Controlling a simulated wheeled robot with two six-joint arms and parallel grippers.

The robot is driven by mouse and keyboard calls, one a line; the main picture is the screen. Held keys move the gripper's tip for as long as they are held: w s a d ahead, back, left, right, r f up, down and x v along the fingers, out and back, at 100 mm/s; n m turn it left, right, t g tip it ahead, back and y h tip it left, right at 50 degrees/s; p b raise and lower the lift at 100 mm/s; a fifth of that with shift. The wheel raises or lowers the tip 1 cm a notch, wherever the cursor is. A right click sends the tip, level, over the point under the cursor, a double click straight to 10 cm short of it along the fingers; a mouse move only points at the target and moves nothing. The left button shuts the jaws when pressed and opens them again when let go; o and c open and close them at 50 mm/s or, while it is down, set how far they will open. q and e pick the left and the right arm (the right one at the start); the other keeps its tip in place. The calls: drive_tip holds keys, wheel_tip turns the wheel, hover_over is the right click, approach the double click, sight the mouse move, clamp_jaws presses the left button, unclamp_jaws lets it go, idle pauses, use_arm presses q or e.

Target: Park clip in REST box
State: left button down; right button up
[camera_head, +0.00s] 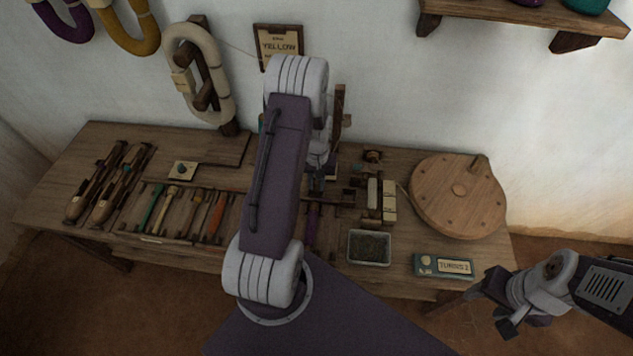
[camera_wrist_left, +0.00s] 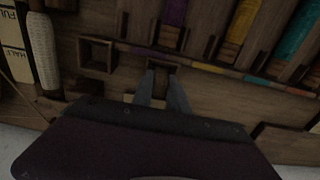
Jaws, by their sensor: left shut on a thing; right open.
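My left gripper (camera_wrist_left: 163,88) shows in the left wrist view with its two grey fingers pointing down at the wooden bench. It is shut on a small dark brown piece, which I take to be the clip (camera_wrist_left: 161,76); it is mostly hidden between the fingertips. A small square open wooden box (camera_wrist_left: 97,54) is left of the fingers, apart from them; no REST label is readable, so I cannot tell whether it is the REST box. In the head view my left arm hides much of this spot. My right gripper (camera_head: 505,311) is open and empty, off the bench's front right corner.
The bench (camera_head: 215,150) carries a tool rack (camera_head: 185,212), two shuttles (camera_head: 108,183), a tray of dark bits (camera_head: 369,248), a round wooden disc (camera_head: 458,193) and a TURNS counter (camera_head: 443,266). In the wrist view, colored spools (camera_wrist_left: 238,28) in slots stand close beyond the fingers.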

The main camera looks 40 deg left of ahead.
use_arm(q)
drive_tip(key=c, duration=0.9)
unclamp_jaws()
wheel_tip(320, 180, up, 8)
drive_tip(key=p, duration=0.7)
drive_tip(key=shift+r, duration=0.15)
drive_tip(key=shift+d, duration=0.1)
